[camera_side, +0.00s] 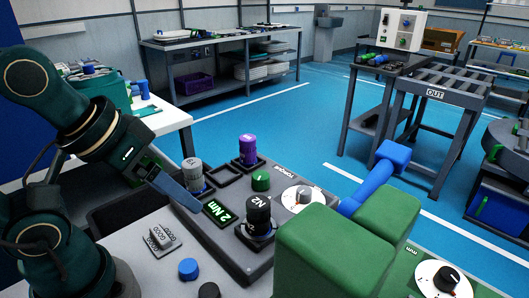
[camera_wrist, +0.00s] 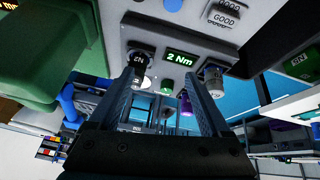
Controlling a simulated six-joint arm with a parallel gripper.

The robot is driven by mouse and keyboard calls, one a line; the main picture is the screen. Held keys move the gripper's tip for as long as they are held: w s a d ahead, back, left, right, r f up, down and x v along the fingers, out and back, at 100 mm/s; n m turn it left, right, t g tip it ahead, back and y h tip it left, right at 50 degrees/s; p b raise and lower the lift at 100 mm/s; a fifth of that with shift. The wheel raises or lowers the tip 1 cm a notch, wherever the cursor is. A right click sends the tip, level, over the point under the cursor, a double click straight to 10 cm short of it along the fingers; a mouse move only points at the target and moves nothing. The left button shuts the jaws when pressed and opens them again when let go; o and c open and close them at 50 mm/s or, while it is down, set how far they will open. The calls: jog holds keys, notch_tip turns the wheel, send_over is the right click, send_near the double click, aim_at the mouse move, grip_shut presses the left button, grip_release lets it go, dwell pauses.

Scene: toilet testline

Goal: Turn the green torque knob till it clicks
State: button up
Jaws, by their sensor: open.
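The green knob (camera_side: 261,180) stands on the dark test panel (camera_side: 232,252), behind the lit green "2 Nm" display (camera_side: 217,211). A white dial with a dark centre (camera_side: 303,198) sits to its right, near a TORQUE label. My gripper (camera_side: 197,207) reaches in from the left, its blue finger beside the display's left edge. In the wrist view my gripper (camera_wrist: 163,76) is open and empty. The green knob (camera_wrist: 167,84) appears between the fingers in that picture, below the display (camera_wrist: 180,57); it is apart from both. The panel's lower parts are hidden by the fingers.
A black N2 canister (camera_side: 258,215), a grey canister (camera_side: 193,173) and a purple one (camera_side: 247,150) stand close around the display and knob. A large green block (camera_side: 335,255) fills the right foreground. A blue cap (camera_side: 189,268) lies in front.

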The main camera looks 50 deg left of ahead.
jog(key=w+r+m+t, duration=0.1)
jog(key=w+r+m, duration=0.25)
jog(key=w, duration=0.25)
jog(key=g, duration=0.2)
send_over(261, 175)
jog(key=s, duration=0.2)
jog(key=shift+m+h, duration=0.25)
jog(key=shift+h, duration=0.05)
jog(key=f, duration=0.9)
jog(key=shift+s+a+f, duration=0.2)
jog(key=shift+f, duration=0.45)
jog(key=shift+x, duration=2.3)
